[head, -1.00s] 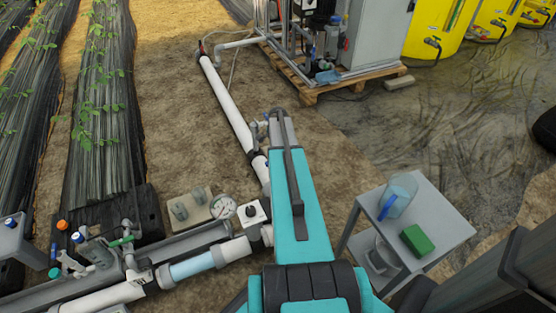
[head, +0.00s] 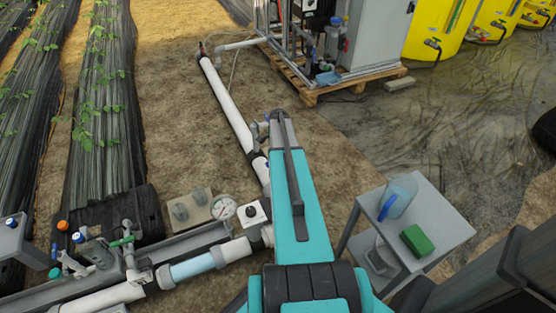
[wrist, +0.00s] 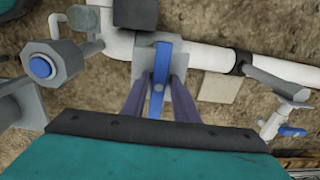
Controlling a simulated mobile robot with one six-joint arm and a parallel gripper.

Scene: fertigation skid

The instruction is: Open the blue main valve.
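The blue valve lever (wrist: 158,82) shows in the wrist view, on a grey valve body on a white pipe. It points down the picture, roughly across the pipe. My gripper (wrist: 160,88) is open, with one dark finger on each side of the lever. A gap shows between the lever and each finger along most of their length; whether the tips touch it I cannot tell. In the head view my arm hides the gripper and this lever.
A round fitting with a blue centre (wrist: 41,67) is left of the lever. A smaller blue-handled tap (wrist: 291,131) is at the right. In the head view, a pressure gauge (head: 223,207) stands by the pipe and a grey side table (head: 446,226) is at the right.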

